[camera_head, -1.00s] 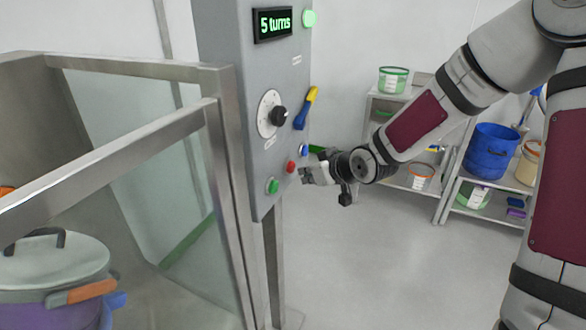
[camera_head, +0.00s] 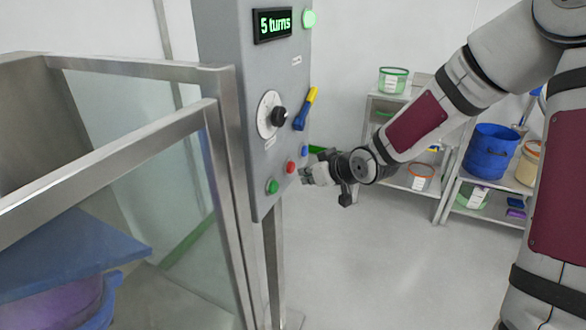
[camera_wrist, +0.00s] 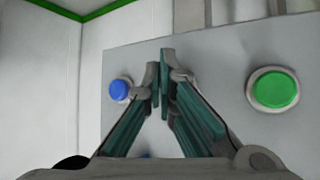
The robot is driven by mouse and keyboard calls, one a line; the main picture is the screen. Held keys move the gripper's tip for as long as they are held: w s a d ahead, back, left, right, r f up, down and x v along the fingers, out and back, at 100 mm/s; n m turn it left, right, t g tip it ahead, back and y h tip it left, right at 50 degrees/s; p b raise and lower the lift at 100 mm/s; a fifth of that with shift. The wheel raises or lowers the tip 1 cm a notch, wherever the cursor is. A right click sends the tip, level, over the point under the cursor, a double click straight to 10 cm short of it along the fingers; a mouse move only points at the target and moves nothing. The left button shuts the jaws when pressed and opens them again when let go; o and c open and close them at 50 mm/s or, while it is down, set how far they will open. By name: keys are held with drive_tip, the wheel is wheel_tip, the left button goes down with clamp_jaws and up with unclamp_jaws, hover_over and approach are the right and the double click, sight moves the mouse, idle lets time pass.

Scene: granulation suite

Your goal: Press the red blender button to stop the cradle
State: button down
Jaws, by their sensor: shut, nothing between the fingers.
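The red button (camera_head: 291,167) is on the grey control panel (camera_head: 262,150), between the green button (camera_head: 272,187) below and the blue button (camera_head: 305,151) above. My gripper (camera_head: 304,175) is shut and empty, with its fingertips close to the right of the red button; I cannot tell whether they touch it. In the wrist view the fingertips (camera_wrist: 160,68) point at the panel between the blue button (camera_wrist: 120,89) and the green button (camera_wrist: 273,90). The red button is hidden there behind the fingers. The display (camera_head: 273,24) reads "5 turns". Blue and purple cradle parts (camera_head: 70,265) show behind the guard.
A metal-framed guard (camera_head: 218,190) stands left of the panel. A dial with a black knob (camera_head: 278,117) and a yellow-and-blue lever (camera_head: 304,109) sit above the buttons. Shelves with a blue drum (camera_head: 490,152) stand at the back right. The floor between is clear.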

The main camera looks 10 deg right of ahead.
drive_tip(key=shift+w+a, duration=0.25)
drive_tip(key=shift+a, duration=0.1)
drive_tip(key=shift+w+a+b, duration=0.3)
drive_tip(key=shift+w+a, duration=0.05)
drive_tip(key=shift+a, duration=0.05)
idle(1.0)
drive_tip(key=shift+s+d, duration=0.1)
drive_tip(key=shift+s+d+p, duration=0.5)
drive_tip(key=shift+d+p, duration=0.15)
drive_tip(key=shift+p, duration=0.15)
drive_tip(key=shift+s+d+p, duration=0.75)
drive_tip(key=shift+d+p, duration=0.15)
drive_tip(key=shift+d, duration=0.15)
drive_tip(key=shift+s+d+p, duration=0.7)
drive_tip(key=shift+d+p, duration=0.2)
drive_tip(key=shift+d, duration=0.1)
